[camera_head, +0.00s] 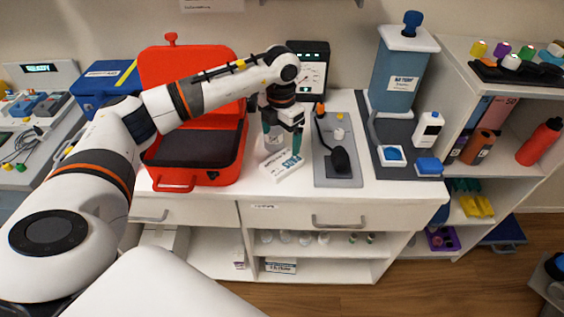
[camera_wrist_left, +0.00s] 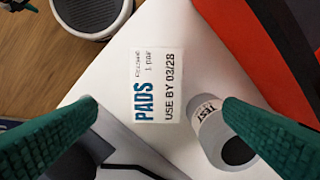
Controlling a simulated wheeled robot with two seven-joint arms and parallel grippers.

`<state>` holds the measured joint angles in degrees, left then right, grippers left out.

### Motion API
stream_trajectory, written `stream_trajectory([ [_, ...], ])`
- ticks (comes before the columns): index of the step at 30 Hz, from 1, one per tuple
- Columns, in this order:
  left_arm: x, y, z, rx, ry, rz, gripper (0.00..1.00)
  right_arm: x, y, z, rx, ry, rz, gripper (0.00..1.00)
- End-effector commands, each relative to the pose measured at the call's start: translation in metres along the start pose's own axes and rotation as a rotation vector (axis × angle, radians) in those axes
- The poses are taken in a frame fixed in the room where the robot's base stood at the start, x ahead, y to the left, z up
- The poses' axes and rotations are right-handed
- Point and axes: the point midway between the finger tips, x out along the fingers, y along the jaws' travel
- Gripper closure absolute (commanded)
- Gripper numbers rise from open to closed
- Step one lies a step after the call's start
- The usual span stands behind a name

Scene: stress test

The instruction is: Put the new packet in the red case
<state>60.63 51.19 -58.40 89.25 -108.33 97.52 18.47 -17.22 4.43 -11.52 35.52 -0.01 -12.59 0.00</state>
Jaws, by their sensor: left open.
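The packet (camera_head: 286,172) is a white pack lying on the white counter, just right of the red case. In the left wrist view the packet (camera_wrist_left: 158,86) reads "PADS", "1 pair" and "USE BY 03/28". The red case (camera_head: 205,180) stands open with its lid raised at the back and a dark interior; its edge also shows in the left wrist view (camera_wrist_left: 230,28). My left gripper (camera_head: 282,143) is open, pointing down above the packet. Its green fingers (camera_wrist_left: 160,104) are spread on either side of the packet, apart from it. My right gripper is not in view.
A grey board (camera_head: 338,172) with a black device lies to the right. A meter (camera_head: 313,75) stands behind, a blue case (camera_head: 100,80) at left. The counter's front edge is near.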

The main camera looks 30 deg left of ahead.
Motion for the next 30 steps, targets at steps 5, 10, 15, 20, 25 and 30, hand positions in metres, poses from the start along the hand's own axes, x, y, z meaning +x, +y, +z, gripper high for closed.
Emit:
stream_trajectory([
  [5, 0.023, 0.001, 0.000, 0.002, 0.000, 0.002, 0.09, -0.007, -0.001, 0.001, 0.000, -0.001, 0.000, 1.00],
  [10, 0.035, 0.002, 0.000, 0.002, -0.001, 0.004, 0.09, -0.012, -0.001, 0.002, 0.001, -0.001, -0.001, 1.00],
  [15, 0.059, 0.005, 0.001, 0.002, -0.002, 0.005, 0.09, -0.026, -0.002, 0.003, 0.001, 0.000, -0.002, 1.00],
  [20, 0.078, 0.005, 0.001, 0.003, -0.001, 0.004, 0.09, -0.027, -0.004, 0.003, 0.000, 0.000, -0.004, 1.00],
  [25, 0.082, 0.005, 0.000, 0.004, 0.002, 0.004, 0.09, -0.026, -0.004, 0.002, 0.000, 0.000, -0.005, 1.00],
  [30, 0.082, 0.005, 0.000, 0.003, 0.002, 0.004, 0.22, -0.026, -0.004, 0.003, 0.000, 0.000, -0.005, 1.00],
])
